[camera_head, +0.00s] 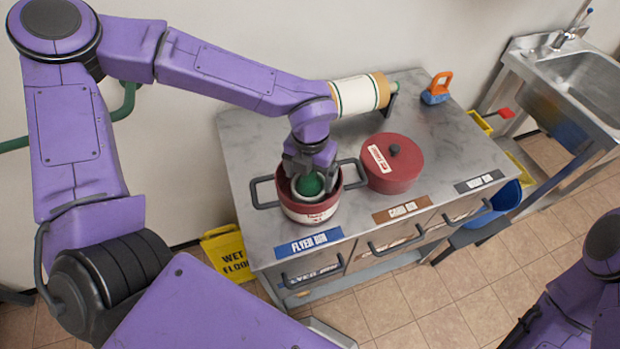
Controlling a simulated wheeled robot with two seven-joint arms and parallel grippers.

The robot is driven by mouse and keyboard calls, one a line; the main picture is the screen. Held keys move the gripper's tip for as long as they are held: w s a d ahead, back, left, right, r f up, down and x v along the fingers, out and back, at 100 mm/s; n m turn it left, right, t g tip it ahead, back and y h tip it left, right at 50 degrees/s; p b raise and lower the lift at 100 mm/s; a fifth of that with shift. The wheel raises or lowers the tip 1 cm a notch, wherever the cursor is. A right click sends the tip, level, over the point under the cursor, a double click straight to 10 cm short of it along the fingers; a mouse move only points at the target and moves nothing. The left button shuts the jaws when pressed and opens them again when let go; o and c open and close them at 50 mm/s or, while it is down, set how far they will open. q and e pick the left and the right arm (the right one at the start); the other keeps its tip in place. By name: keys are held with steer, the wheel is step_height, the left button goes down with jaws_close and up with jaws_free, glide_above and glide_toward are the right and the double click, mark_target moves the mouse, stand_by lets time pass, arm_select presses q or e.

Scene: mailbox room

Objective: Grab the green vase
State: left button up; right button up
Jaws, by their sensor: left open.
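A green rounded thing (309,184), which looks like the green vase, shows inside a red pot (309,214) with dark side handles. Only its upper part shows; the rest is hidden by the pot and my gripper. The pot stands at the left front of a grey metal counter (270,165). My left gripper (310,171) reaches down over the pot, open, with its fingers at the green thing. I cannot tell whether the fingers touch it. My right arm shows at the lower right, but its gripper is out of view.
A red pot with a lid (392,165) stands close on the right. A paper roll (358,95) and an orange-and-blue object (437,88) are at the back. A yellow wet floor sign (228,252) is at left, a sink (580,85) at right.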

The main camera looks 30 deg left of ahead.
arm_select(q)
steer(key=shift+s, duration=0.25)
steer(key=shift+s+r, duration=0.1)
steer(key=shift+s, duration=0.05)
steer(key=shift+c, duration=1)
steer(key=c, duration=1.1)
